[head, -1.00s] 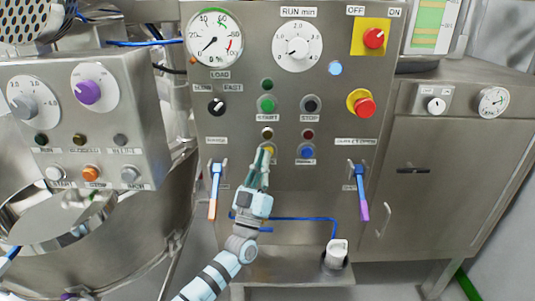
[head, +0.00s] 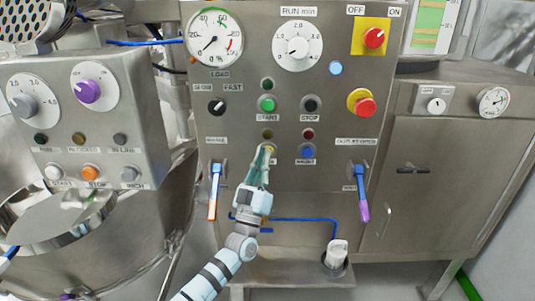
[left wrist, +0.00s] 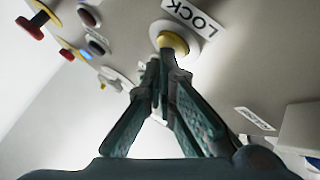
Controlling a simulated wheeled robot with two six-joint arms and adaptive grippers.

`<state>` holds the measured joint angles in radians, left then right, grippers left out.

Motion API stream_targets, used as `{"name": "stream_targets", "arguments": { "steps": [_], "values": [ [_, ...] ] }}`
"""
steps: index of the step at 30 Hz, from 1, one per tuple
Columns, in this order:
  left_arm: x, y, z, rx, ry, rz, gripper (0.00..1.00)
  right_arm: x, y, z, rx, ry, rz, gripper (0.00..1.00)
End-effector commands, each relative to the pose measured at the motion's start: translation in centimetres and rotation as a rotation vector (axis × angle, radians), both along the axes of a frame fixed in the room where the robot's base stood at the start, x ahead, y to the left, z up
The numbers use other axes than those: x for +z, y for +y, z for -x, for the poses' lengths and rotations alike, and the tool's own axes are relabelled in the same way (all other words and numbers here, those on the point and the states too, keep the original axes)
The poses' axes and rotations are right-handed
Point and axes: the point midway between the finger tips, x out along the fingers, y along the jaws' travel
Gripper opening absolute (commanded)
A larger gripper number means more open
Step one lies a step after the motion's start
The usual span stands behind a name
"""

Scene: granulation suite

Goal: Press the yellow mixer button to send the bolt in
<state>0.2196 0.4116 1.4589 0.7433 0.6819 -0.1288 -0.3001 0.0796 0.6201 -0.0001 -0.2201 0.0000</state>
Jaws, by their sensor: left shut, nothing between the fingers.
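The yellow button (left wrist: 174,43) sits on the grey mixer panel (head: 240,170), beside a label reading LOCK in the left wrist view. In the head view the button (head: 272,149) is mostly hidden behind my fingertips. My left gripper (head: 266,150) is shut and empty, its fingers pointing up at the panel. In the left wrist view the fingertips (left wrist: 163,62) overlap the button's lower edge. I cannot tell whether they touch it. My right gripper is not in view. No bolt can be made out.
A blue button (head: 307,152) is just right of the yellow one. A green start button (head: 267,104) and a red emergency stop (head: 364,106) are above. Two levers, orange-blue (head: 214,190) and purple-blue (head: 361,192), stick out lower down. A control box (head: 85,125) stands at the left.

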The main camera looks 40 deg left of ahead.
Motion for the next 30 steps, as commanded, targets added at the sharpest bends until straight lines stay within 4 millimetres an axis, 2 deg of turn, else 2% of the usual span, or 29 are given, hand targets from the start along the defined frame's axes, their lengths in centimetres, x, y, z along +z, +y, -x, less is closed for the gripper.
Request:
{"name": "stream_targets", "arguments": {
  "steps": [8,17,30],
  "values": [
    [0.0,0.0,0.1,0.000,0.001,0.000,0.00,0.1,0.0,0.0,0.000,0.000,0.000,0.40],
    [0.2,-0.9,1.2,0.000,0.001,0.000,0.00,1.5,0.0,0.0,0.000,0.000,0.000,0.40],
    [0.1,-1.4,1.8,-0.001,0.002,0.001,0.00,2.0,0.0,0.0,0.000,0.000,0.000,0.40]
  ]
}}
